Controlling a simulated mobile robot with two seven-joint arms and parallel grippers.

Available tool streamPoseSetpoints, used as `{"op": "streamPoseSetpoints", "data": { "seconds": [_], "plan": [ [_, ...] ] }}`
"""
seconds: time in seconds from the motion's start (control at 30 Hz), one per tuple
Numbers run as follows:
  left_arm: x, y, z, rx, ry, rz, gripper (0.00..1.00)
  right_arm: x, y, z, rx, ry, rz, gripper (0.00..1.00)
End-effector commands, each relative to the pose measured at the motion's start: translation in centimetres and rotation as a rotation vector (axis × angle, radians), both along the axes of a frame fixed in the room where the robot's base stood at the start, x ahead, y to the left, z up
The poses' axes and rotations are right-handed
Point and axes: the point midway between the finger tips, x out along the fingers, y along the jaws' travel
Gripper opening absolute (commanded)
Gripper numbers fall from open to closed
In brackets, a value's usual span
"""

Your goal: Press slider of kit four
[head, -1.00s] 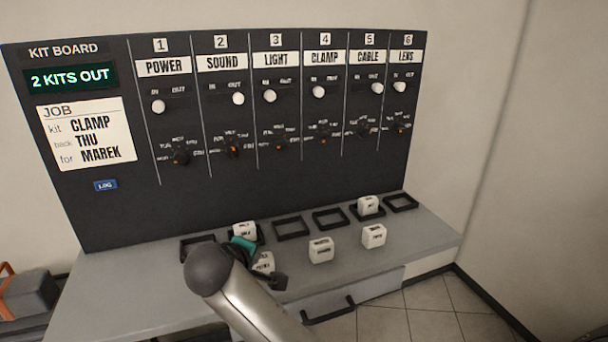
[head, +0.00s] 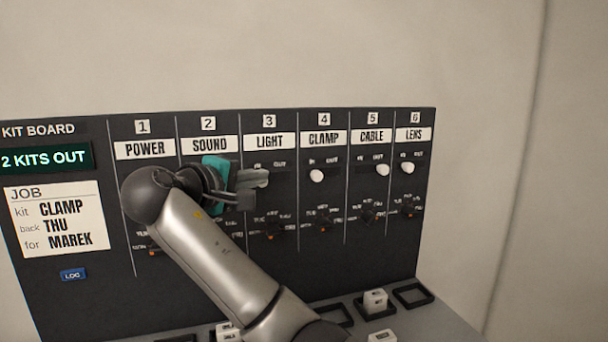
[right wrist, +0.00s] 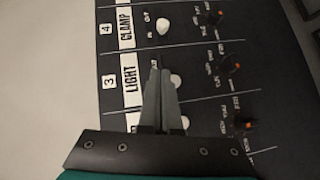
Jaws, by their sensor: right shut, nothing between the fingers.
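The slider of kit four (head: 316,175) is a white round knob under the CLAMP label, at the IN end of its short slot. It also shows in the right wrist view (right wrist: 163,27), near the top. My right gripper (head: 262,178) is shut and empty in front of the board, by the LIGHT column, left of the CLAMP slider and apart from it. In the right wrist view its closed fingers (right wrist: 160,78) point toward the LIGHT column. The SOUND and LIGHT sliders are hidden behind my gripper in the head view. My left gripper is not in view.
The kit board (head: 300,265) has more sliders and dials under each label. The CABLE knob (head: 383,170) sits at OUT, the LENS knob (head: 407,168) at IN. White blocks (head: 375,301) and black frames (head: 413,295) are on the shelf below. The board's right side is clear.

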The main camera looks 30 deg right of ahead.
Motion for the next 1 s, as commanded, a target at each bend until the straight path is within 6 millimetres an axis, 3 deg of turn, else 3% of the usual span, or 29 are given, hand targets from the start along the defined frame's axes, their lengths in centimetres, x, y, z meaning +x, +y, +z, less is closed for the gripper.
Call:
{"op": "streamPoseSetpoints", "data": {
  "seconds": [0.37,0.87,1.0],
  "plan": [
    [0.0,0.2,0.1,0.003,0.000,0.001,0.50,0.4,-0.7,-0.1,0.000,0.001,-0.002,0.00],
    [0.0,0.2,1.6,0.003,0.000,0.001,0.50,5.4,-8.8,-1.6,0.000,0.003,-0.003,0.00],
    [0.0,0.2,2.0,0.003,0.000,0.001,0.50,4.7,-10.7,-2.1,0.000,0.000,0.000,0.00]
  ]
}}
